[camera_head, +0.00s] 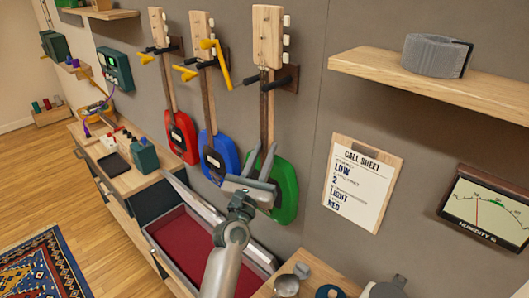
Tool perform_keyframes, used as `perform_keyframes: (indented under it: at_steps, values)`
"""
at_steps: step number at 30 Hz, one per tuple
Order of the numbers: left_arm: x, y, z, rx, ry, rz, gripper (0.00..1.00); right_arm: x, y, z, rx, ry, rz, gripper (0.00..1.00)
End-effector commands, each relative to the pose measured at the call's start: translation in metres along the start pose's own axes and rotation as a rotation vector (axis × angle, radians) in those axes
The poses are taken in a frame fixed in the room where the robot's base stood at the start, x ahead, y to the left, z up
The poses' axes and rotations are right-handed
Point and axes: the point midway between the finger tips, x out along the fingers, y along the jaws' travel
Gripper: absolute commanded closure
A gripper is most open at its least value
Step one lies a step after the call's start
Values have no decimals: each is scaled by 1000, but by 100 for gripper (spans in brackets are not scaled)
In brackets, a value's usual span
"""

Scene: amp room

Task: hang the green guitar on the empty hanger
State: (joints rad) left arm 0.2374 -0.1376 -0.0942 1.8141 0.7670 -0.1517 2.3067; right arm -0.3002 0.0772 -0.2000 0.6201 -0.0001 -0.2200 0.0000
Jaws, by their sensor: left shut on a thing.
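The green guitar (287,188) is upright against the grey wall, its wooden headstock (267,36) at the top. Its neck runs past a wooden wall hanger (287,79) with dark prongs; whether the hanger bears its weight I cannot tell. My left gripper (263,163) is shut on the guitar at the lower neck, in front of the body. The gripper hides part of the body. My right gripper is not in view.
A blue guitar (225,158) and a red guitar (184,135) hang to the left, with yellow bars at their hangers. A call sheet (362,183) and a shelf (440,85) are to the right.

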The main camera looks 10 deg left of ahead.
Motion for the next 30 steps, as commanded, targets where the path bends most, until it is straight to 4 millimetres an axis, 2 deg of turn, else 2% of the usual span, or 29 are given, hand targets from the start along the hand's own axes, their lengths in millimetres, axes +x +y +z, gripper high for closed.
perform_keyframes:
  at_steps: [30]
  values:
    - [-6, 0, -15, 0, -9, 2, 100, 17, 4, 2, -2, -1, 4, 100]
